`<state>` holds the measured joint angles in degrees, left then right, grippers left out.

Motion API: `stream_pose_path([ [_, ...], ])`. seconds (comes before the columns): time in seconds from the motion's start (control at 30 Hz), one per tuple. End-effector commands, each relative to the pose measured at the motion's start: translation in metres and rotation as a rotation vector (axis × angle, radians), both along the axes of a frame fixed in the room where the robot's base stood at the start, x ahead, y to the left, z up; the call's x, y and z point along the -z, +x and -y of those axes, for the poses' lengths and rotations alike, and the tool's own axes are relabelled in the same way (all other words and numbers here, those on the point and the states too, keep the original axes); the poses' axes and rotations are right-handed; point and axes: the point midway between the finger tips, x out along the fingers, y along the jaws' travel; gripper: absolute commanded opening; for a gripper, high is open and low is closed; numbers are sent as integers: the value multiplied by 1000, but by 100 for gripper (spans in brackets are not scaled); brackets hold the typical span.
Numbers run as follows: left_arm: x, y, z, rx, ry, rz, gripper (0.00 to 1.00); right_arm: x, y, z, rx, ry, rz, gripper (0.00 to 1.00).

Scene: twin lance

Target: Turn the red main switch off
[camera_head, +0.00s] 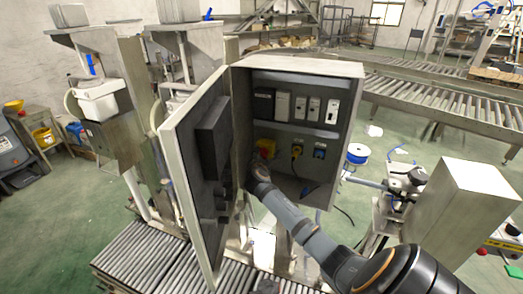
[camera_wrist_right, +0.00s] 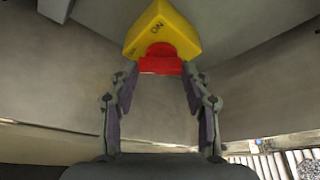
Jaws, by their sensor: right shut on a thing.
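The main switch has a yellow housing (camera_head: 267,145) and sits at the lower left inside the open grey cabinet (camera_head: 290,68). In the right wrist view the yellow housing (camera_wrist_right: 160,28) fills the top middle, with "ON" lettering on its face. The red knob (camera_wrist_right: 160,63) is below the lettering, between my fingertips. My right gripper (camera_wrist_right: 160,72) is shut on the red knob, one finger on each side. In the head view my right arm reaches into the cabinet from the lower right and its gripper is hard to make out. My left gripper is not in view.
The cabinet door (camera_head: 190,165) stands open on the left. To the right of the switch are a yellow-and-black socket (camera_head: 296,151) and a blue socket (camera_head: 320,150). Several breakers (camera_head: 298,106) line the shelf above. Rollers (camera_head: 135,262) run below the cabinet.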

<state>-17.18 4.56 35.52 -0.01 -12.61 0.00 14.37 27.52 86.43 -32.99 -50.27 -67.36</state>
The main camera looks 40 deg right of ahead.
Motion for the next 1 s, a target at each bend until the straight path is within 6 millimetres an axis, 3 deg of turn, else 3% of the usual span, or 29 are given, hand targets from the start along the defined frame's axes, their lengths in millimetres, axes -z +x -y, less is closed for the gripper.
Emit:
stream_pose_path([
  [0.2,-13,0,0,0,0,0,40,-1,0,0,1,-27,-56,16],
  [0.73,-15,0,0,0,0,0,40,1,0,0,1,-39,-77,16],
  [0.77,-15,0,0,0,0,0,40,1,0,0,1,-39,-77,49],
  [0.9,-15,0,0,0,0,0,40,0,0,0,0,-39,-75,68],
  [1.0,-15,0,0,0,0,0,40,0,0,0,0,-39,-75,71],
])
